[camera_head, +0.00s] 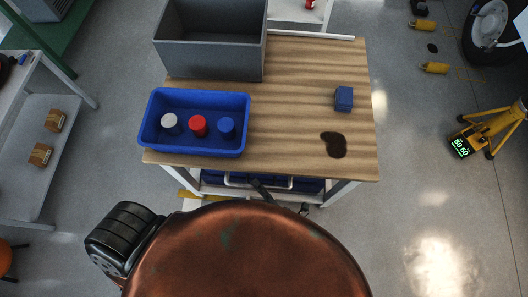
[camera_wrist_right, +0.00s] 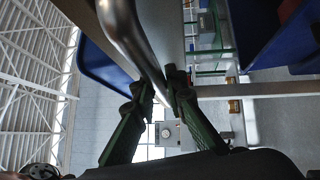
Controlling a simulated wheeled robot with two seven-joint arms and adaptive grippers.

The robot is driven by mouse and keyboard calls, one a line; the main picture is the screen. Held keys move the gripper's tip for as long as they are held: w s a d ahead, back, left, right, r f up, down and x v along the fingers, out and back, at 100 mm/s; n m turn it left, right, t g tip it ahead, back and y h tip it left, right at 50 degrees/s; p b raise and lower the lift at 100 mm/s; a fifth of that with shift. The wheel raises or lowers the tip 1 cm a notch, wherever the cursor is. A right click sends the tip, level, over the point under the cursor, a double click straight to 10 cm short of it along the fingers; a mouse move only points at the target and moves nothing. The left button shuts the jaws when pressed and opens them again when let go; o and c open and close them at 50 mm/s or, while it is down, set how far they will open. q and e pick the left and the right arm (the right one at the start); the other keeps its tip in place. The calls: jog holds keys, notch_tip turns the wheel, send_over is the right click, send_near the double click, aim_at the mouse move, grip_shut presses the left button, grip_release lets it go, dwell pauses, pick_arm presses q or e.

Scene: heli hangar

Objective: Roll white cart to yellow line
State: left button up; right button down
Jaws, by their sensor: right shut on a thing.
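The white cart (camera_head: 338,188) stands in front of me, with a wooden top and a metal push handle (camera_head: 283,183) along its near side. My right gripper (camera_head: 262,190) is at that handle, mostly hidden by the large copper-coloured shape below it. In the right wrist view its two dark green fingers (camera_wrist_right: 161,88) are shut around the shiny curved handle bar (camera_wrist_right: 124,30). My left gripper is not in view. A short yellow strip (camera_head: 189,194) shows low at the cart's near left; I cannot tell whether it is the yellow line.
On the cart are a grey bin (camera_head: 210,62), a blue tray (camera_head: 193,149) with three cans, a blue block (camera_head: 344,99) and a dark stain. A side table (camera_head: 40,130) stands left. A yellow tripod device (camera_head: 490,127) and a wheel stand right. Floor beside the cart is clear.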

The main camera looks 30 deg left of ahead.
jog(key=shift+s+f, duration=0.1)
jog(key=shift+s, duration=0.05)
jog(key=c, duration=1.9)
grip_release()
jog(key=shift+c, duration=0.2)
jog(key=shift+d, duration=0.1)
jog(key=v, duration=1.2)
